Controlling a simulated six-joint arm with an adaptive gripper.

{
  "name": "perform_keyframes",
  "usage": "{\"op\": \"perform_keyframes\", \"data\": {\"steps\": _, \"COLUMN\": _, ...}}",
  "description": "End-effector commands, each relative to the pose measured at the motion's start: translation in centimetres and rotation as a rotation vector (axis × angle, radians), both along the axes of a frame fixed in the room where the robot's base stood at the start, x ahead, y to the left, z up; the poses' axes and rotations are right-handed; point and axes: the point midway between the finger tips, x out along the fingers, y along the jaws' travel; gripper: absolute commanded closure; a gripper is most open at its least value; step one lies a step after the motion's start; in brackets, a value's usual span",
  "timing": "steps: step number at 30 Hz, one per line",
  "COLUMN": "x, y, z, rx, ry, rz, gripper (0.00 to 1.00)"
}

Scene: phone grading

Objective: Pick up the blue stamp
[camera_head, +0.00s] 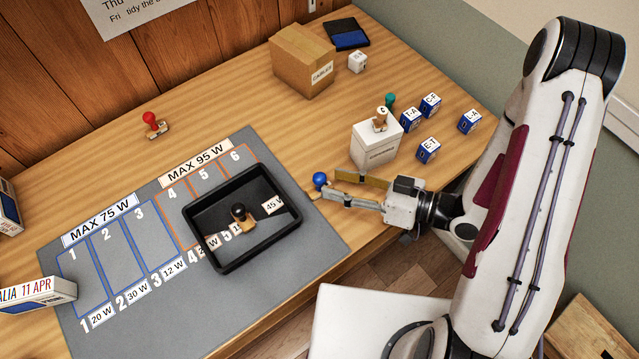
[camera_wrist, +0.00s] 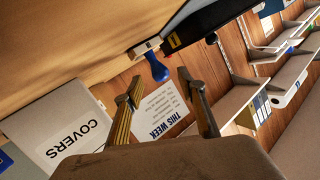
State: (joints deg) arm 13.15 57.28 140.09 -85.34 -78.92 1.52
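The blue stamp (camera_head: 320,179) stands on the table just right of the black tray, its round blue knob up. In the wrist view, the blue stamp (camera_wrist: 157,68) shows its handle and small base, ahead of my fingertips and sideways between them. My gripper (camera_head: 330,184) is open and low over the table, its two fingers pointing left toward the stamp. In the wrist view my gripper (camera_wrist: 165,98) has a wide empty gap between the fingers. The stamp's base is partly hidden by a fingertip in the head view.
The black tray (camera_head: 212,264) on the grey mat (camera_head: 98,325) holds a black-knobbed stamp (camera_head: 239,212). A white box (camera_head: 367,151) labelled COVERS in the wrist view stands close behind my gripper. Several small blue-and-white cubes (camera_head: 428,151) lie right. A red stamp (camera_head: 150,119) stands far left.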

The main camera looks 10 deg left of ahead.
Motion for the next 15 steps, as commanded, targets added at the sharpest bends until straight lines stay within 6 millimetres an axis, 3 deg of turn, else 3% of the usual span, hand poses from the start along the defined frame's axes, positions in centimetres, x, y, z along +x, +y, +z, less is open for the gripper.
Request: {"op": "perform_keyframes", "data": {"steps": 15, "x": 0.2, "y": 1.6, "z": -0.4, "rx": 0.001, "ry": 0.001, "rz": 0.004, "gripper": 0.60}}
